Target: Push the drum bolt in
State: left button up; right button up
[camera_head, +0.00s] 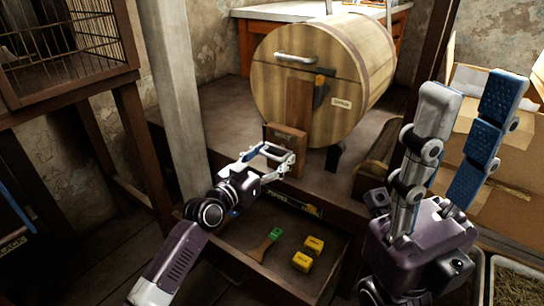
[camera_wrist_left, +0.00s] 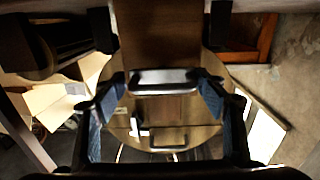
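The round wooden drum (camera_head: 300,80) lies on its side on a dark platform, its flat end facing me, with a metal handle (camera_head: 295,58) near the top. I cannot tell how far the bolt is in. My right gripper (camera_head: 473,90) is open, empty, pointing up.
An open drawer (camera_head: 225,262) below holds a green-tipped brush (camera_head: 268,244) and two yellow blocks (camera_head: 308,252). A pale post (camera_head: 172,85) and a wire cage (camera_head: 60,45) stand left. Cardboard boxes (camera_head: 515,205) are right, behind my right gripper.

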pick_arm(q)
jog(key=shift+s+a, duration=0.1)
jog(key=shift+a, duration=0.05)
jog(key=v, duration=1.1)
jog(key=shift+s+a, duration=0.15)
jog(key=shift+s, duration=0.15)
